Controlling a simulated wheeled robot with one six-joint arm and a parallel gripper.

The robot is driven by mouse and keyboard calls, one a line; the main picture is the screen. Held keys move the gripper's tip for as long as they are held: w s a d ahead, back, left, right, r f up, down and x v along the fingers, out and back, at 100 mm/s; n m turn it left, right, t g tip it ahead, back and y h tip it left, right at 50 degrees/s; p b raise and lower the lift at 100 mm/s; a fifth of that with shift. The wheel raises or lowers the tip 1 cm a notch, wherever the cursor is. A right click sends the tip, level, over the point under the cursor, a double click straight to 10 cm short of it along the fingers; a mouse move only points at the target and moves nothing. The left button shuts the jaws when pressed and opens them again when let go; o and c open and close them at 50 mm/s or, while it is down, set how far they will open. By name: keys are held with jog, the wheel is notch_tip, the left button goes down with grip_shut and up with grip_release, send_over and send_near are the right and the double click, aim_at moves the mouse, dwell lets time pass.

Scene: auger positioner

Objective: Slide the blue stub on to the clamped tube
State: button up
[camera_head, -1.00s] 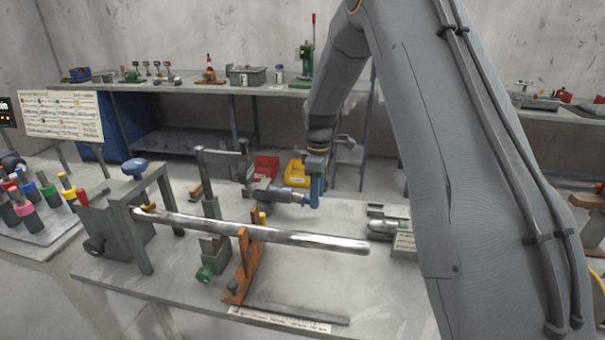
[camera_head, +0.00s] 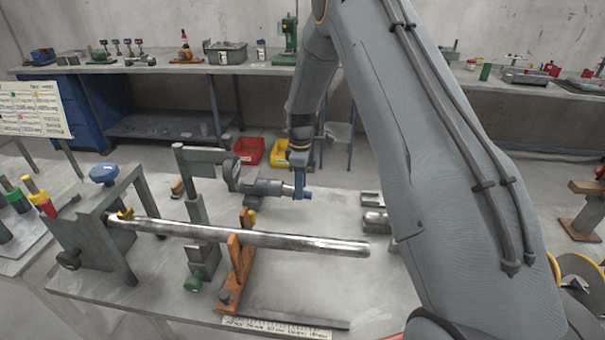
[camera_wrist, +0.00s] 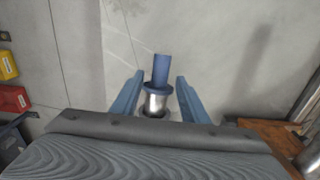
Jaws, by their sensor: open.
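The blue stub (camera_wrist: 161,68) shows between my fingers in the wrist view, with a blue collar and a silver section below it. In the head view its blue end (camera_head: 304,195) is at the right end of a grey horizontal holder (camera_head: 262,187). My gripper (camera_wrist: 160,76) is open, with one blue finger on each side of the stub; gaps show on both sides. The head view shows my gripper (camera_head: 303,180) from above at the stub. The clamped tube (camera_head: 300,241) is long and silver. It runs from the grey clamp (camera_head: 98,232) to a free right end.
An orange wooden support (camera_head: 240,265) stands under the tube. A grey-green post (camera_head: 194,205) stands behind it. A grey fixture (camera_head: 376,219) sits right of the stub, partly hidden by my arm. Red (camera_head: 250,150) and yellow (camera_head: 281,153) bins lie behind.

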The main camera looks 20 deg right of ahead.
jog(key=shift+f, duration=0.85)
grip_shut()
jog(key=shift+w+r+p, duration=0.3)
jog(key=shift+r, duration=0.45)
dwell(1.8)
